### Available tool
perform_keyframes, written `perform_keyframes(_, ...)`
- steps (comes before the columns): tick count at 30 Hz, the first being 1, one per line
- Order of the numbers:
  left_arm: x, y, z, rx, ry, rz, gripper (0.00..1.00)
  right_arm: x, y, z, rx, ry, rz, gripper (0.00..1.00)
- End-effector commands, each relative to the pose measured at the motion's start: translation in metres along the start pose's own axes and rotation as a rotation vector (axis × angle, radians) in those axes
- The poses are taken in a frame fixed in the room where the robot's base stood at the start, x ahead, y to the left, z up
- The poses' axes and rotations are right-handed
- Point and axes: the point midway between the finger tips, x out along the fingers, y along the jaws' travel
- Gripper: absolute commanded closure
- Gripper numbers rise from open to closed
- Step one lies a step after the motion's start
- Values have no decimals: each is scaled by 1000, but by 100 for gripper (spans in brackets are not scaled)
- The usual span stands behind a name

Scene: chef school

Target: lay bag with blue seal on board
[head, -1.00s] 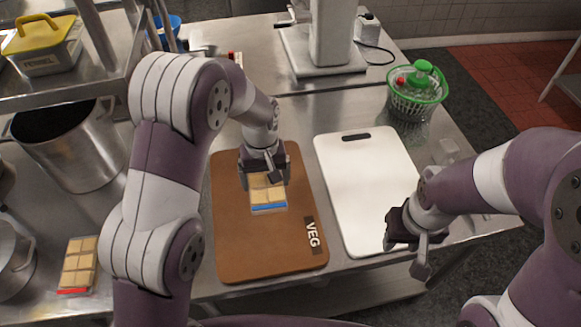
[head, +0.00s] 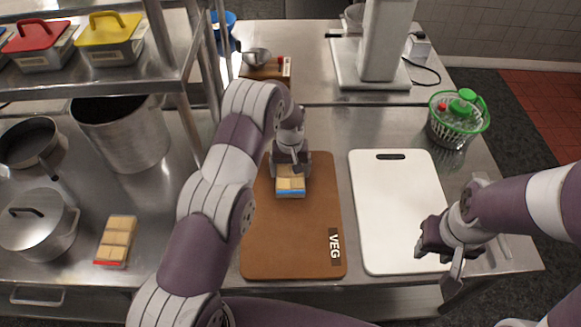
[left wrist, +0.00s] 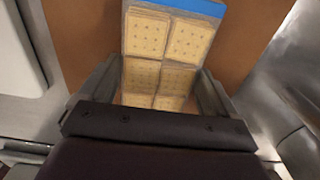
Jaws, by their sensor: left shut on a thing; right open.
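The bag with the blue seal (head: 290,187) holds pale square crackers and lies over the upper part of the brown board marked VEG (head: 290,240). My left gripper (head: 290,166) is shut on the bag's far end. In the left wrist view the bag (left wrist: 165,60) sits between the two fingers (left wrist: 160,90), its blue seal pointing away from the gripper, with the brown board (left wrist: 70,40) behind it. I cannot tell whether the bag touches the board. My right gripper (head: 440,245) is open and empty by the right edge of the white board (head: 400,215).
A bag with a red seal (head: 117,240) lies on the counter at left. Pots (head: 38,222) and a metal shelf (head: 120,75) stand on the left. A green basket (head: 457,122) is at back right. The lower part of the brown board is clear.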

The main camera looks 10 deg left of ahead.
Motion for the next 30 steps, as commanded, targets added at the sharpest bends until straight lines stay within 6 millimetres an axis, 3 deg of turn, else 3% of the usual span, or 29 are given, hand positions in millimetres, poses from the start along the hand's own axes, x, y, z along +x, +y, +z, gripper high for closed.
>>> perform_keyframes(2,6,0,-1,0,2,1,42,-10,0,-1,0,0,0,57)
perform_keyframes(14,19,1,-1,0,4,1,42,-2,0,0,0,0,0,57)
perform_keyframes(15,17,1,-1,0,4,1,0,-4,0,0,0,0,0,57)
perform_keyframes(24,9,1,-1,0,4,1,0,-11,0,-1,0,0,0,57)
perform_keyframes(26,8,1,-2,0,6,2,0,-3,0,-1,0,0,0,57)
perform_keyframes(30,-16,1,-2,0,8,3,0,10,0,1,0,0,0,57)
